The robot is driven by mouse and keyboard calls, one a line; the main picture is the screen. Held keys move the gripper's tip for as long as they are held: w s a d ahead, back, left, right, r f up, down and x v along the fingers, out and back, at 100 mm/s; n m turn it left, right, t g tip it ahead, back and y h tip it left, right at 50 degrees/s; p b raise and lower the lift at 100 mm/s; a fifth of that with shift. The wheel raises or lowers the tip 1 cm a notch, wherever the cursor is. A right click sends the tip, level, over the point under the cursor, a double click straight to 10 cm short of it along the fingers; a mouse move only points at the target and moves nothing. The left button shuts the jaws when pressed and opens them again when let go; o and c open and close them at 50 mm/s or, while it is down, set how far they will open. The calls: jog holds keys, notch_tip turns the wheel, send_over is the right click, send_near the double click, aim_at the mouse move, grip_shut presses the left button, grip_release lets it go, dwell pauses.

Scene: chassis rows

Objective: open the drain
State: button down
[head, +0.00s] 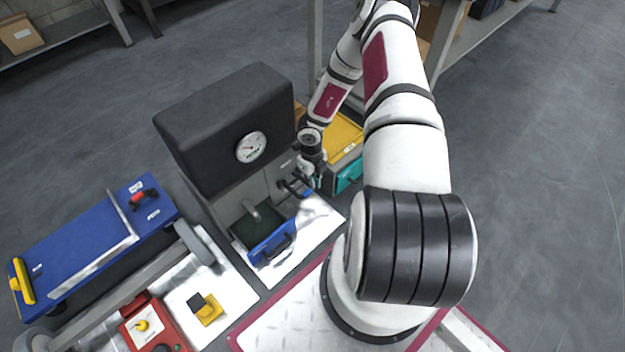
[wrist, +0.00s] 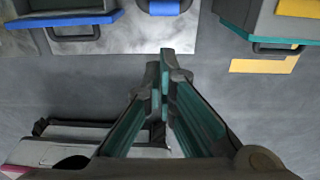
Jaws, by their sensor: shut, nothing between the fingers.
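No part is clearly marked as the drain. A black-topped unit with a round dial gauge (head: 251,147) stands left of my arm. My gripper (head: 297,186) is at the right side of this unit, low down near its base plate, partly hidden by its own wrist. In the wrist view my gripper (wrist: 163,62) has its fingertips together, with nothing between them. A small blue part (wrist: 165,7) shows at the top edge of that view, ahead of and apart from the fingertips. I cannot tell whether it is the drain's lever.
A blue-fronted drawer (head: 272,243) with a dark handle juts from the unit; its front also shows in the wrist view (wrist: 75,19). A teal drawer (head: 349,175) sits to the right under a yellow top. A blue cart (head: 85,243) stands left. Floor at right is clear.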

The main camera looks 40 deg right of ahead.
notch_tip(320, 180, down, 9)
jog(key=w+b, duration=0.1)
jog(key=b, duration=0.3)
jog(key=shift+w, duration=0.4)
jog(key=shift+f, duration=0.1)
jog(key=shift+s+f, duration=0.15)
jog(key=shift+f, duration=0.15)
